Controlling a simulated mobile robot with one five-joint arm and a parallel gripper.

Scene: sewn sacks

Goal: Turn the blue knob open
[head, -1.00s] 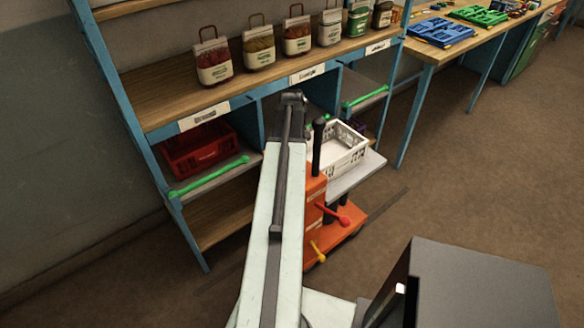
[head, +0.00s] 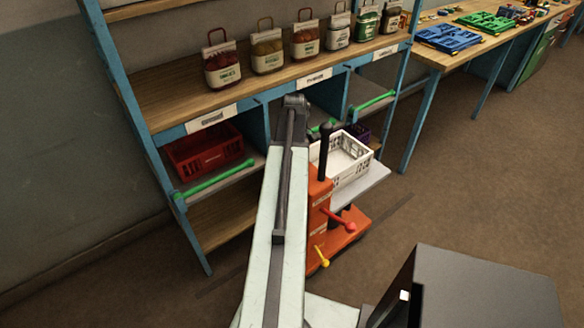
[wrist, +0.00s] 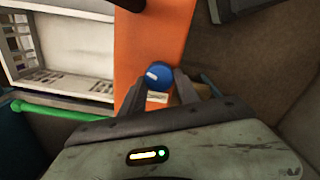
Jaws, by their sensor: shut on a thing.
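The blue knob (wrist: 158,75) shows in the wrist view as a round blue cap with a pale mark on its face. It sits in front of the orange body of the lift cart (wrist: 155,40). My gripper (wrist: 160,82) is shut on the knob, with one dark finger on each side of it. In the head view the orange cart (head: 319,215) stands beyond my arm. The knob and my gripper are hidden there behind the arm.
A white crate (head: 345,165) rests on the cart's platform. Red (head: 343,222) and yellow (head: 321,258) levers stick out of the cart. A shelf with a red crate (head: 205,150) and green rails (head: 215,179) stands left and behind. Floor (head: 470,200) at right is clear.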

